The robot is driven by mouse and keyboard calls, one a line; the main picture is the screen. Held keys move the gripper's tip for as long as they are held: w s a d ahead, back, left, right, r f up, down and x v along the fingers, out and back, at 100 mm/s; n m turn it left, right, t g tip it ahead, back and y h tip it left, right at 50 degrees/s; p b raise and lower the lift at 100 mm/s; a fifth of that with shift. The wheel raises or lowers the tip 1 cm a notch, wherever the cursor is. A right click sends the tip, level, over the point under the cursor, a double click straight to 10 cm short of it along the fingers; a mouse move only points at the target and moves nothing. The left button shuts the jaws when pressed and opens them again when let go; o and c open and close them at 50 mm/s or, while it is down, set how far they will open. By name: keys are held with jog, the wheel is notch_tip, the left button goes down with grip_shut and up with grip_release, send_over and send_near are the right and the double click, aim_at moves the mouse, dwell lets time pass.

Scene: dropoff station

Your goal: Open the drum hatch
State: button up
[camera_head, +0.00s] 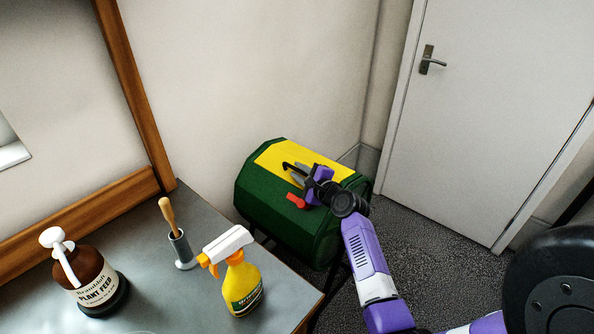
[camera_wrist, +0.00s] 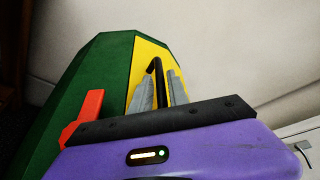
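The drum (camera_head: 262,202) is a dark green faceted barrel lying on its side beyond the table. It also fills the left of the wrist view (camera_wrist: 75,75). Its hatch (camera_head: 290,157) is a yellow panel on top, lying flush and closed; it shows in the wrist view too (camera_wrist: 148,52). A black bar handle (camera_wrist: 156,72) stands on the hatch. A red latch (camera_head: 297,201) sits beside the hatch, on the green side. My gripper (camera_head: 299,174) is at the handle, its grey fingers close on both sides of it, and looks shut on it. The palm hides the handle's near end.
A grey table (camera_head: 150,219) fills the lower left. On it stand a yellow spray bottle (camera_head: 241,285), a brown plant feed bottle (camera_head: 92,280) and a wooden-handled tool in a metal holder (camera_head: 178,245). A wall is behind the drum; a white door (camera_head: 490,110) stands at right.

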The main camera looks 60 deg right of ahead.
jog(key=shift+w+d+f, duration=0.15)
jog(key=shift+w+d, duration=0.15)
jog(key=shift+w, duration=0.2)
grip_shut()
dwell(1.2)
